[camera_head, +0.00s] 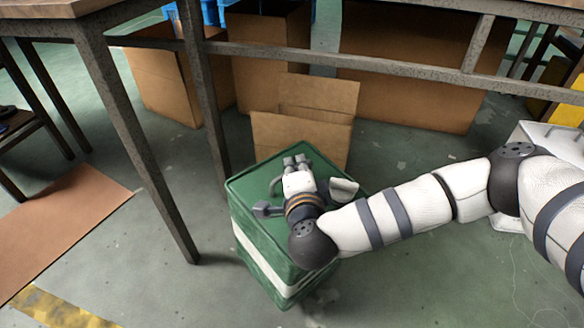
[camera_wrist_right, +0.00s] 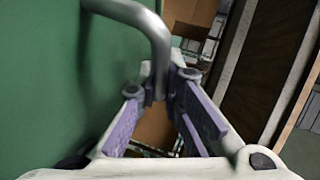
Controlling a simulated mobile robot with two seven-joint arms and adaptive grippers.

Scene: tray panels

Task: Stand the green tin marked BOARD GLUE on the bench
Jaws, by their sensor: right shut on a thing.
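The green tin (camera_head: 262,268) is a large box with a white band round its side. It shows below the benches, in the lower middle of the head view. No BOARD GLUE lettering is readable. My right gripper (camera_head: 297,161) lies over its top, shut on the handle. In the right wrist view the grey bent handle (camera_wrist_right: 150,30) runs down between the purple finger pads (camera_wrist_right: 168,92), with the tin's green face at left. I cannot tell whether the tin touches the floor. A wooden bench top (camera_head: 560,8) shows at the top edge. My left gripper is out of view.
A bench leg (camera_head: 150,150) and another leg stand left of the tin, and a metal rail (camera_head: 350,58) crosses behind. Cardboard boxes (camera_head: 405,95) stand under the bench, one open box (camera_head: 300,135) close behind the tin. A brown mat (camera_head: 65,225) lies at left.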

